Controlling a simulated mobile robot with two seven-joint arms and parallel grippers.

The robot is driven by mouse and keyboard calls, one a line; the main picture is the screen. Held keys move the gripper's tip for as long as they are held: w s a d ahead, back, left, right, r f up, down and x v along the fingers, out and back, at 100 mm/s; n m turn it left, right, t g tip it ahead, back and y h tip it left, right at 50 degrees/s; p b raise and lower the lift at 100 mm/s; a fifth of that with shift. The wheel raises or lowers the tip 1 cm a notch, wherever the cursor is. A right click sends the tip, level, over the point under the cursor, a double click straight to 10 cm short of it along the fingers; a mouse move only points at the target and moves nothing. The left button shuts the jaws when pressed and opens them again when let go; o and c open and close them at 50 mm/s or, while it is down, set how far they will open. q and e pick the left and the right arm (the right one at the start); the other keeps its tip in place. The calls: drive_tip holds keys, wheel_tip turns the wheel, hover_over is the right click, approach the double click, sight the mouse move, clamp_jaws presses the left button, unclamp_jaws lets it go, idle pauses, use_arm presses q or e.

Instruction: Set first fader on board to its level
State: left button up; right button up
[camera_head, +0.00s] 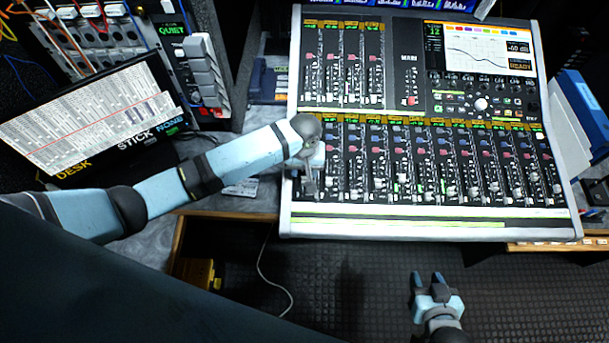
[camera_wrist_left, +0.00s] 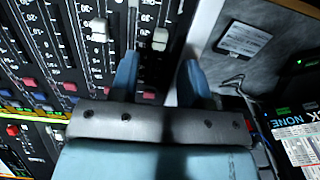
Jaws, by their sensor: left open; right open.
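The mixing board (camera_head: 400,113) stands on the desk, with a lower row of several faders and a shorter upper bank. My left gripper (camera_head: 311,188) is over the left end of the lower row and hides the first fader there. In the left wrist view the open left gripper (camera_wrist_left: 160,65) has its two blue fingers apart. The white cap of the fader nearest the board's edge (camera_wrist_left: 160,38) shows beyond the gap between them; I cannot tell if they touch it. The neighbouring fader cap (camera_wrist_left: 98,29) is left of the fingers. My right gripper (camera_head: 427,280) is open and empty below the board.
A tilted sheet screen (camera_head: 95,118) and a panel with a row of grey levers (camera_head: 203,70) stand at the left. A blue binder (camera_head: 582,108) is at the board's right. A paper label (camera_wrist_left: 244,39) lies on the desk beside the board.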

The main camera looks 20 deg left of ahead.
sight(305, 180)
use_arm(q)
wheel_tip(305, 180, up, 9)
drive_tip(key=shift+f, duration=0.15)
idle(0.6)
